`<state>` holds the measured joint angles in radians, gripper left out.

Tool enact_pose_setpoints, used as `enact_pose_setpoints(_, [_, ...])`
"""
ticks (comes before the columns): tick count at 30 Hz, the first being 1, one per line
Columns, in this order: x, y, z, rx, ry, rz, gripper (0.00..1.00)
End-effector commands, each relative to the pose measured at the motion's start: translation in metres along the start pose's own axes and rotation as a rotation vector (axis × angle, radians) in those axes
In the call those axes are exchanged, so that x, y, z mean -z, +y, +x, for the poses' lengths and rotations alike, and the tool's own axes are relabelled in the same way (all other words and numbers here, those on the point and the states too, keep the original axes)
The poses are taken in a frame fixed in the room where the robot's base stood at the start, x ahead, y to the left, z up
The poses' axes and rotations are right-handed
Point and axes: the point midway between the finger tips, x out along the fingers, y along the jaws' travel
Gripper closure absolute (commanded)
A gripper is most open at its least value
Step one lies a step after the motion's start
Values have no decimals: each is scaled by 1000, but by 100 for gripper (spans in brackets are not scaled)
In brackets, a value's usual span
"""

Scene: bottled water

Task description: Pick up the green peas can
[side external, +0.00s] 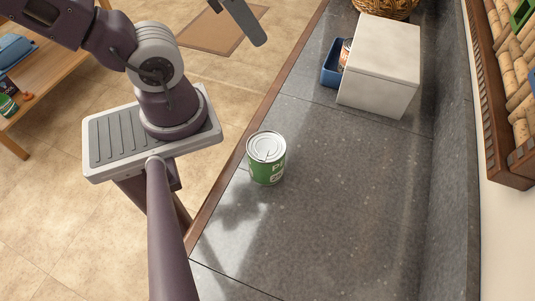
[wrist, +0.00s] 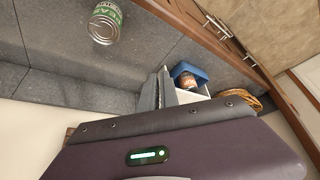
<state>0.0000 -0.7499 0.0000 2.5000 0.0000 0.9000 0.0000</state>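The green peas can (side external: 266,165) stands upright on the grey counter, near its left edge, with its silver lid up and a green label. In the wrist view the can (wrist: 105,23) shows at the upper left, apart from the fingers. My gripper (side external: 243,20) is at the top of the side view, partly cut off by the frame, well away from the can. In the wrist view my gripper (wrist: 160,88) shows grey fingers close together with nothing seen between them. Whether they are fully shut is unclear.
On the counter (side external: 330,215) a white box (side external: 382,65) stands at the back, with a blue bin (side external: 331,68) holding a can beside it. A wicker basket (side external: 386,7) is behind. A wall rack (side external: 500,95) lines the right. The counter around the peas can is clear.

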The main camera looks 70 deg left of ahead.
Motion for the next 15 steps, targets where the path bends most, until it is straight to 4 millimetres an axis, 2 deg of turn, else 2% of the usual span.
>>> enact_pose_setpoints(1, [0,0,0,0,0,0,82])
enact_pose_setpoints(11, [0,0,0,0,0,0,18])
enact_pose_setpoints(12, [0,0,0,0,0,0,14])
enact_pose_setpoints(15, [0,0,0,0,0,0,14])
